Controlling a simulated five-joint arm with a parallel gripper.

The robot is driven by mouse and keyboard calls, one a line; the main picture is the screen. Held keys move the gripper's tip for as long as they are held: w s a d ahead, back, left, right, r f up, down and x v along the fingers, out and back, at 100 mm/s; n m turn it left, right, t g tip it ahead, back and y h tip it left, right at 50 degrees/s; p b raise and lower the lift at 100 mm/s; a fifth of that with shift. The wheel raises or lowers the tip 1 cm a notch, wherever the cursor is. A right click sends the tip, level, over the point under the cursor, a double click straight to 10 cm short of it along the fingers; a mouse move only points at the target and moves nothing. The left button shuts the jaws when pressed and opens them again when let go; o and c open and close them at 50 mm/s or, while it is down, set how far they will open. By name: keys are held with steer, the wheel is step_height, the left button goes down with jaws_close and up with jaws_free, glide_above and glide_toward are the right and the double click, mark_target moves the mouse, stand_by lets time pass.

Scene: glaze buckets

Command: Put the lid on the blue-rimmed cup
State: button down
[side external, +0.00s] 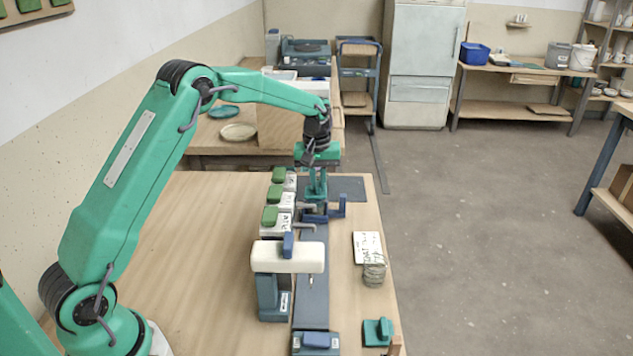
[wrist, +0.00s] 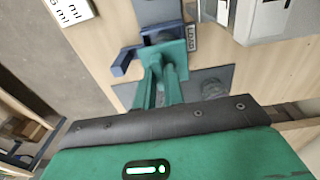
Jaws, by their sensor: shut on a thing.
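My gripper (side external: 317,194) points down over the far end of the grey track in the side view, at the blue bracket (side external: 338,208). In the wrist view its green fingers (wrist: 165,58) come together beside the same blue bracket (wrist: 125,62) and a small LOAD label (wrist: 192,37). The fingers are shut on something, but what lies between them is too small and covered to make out. I cannot make out a blue-rimmed cup or a separate lid in either view.
White boxes with green tops (side external: 270,215) line the track's left side. A white-headed station (side external: 287,257) straddles the track nearer the camera. A white card (side external: 367,243) and a round stack (side external: 374,272) stand to the right. The table's left part is clear.

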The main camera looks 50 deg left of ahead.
steer(key=shift+f, duration=0.25)
stand_by(0.8)
steer(key=c, duration=1.4)
jaws_free()
steer(key=shift+r, duration=0.15)
steer(key=shift+r, duration=3.35)
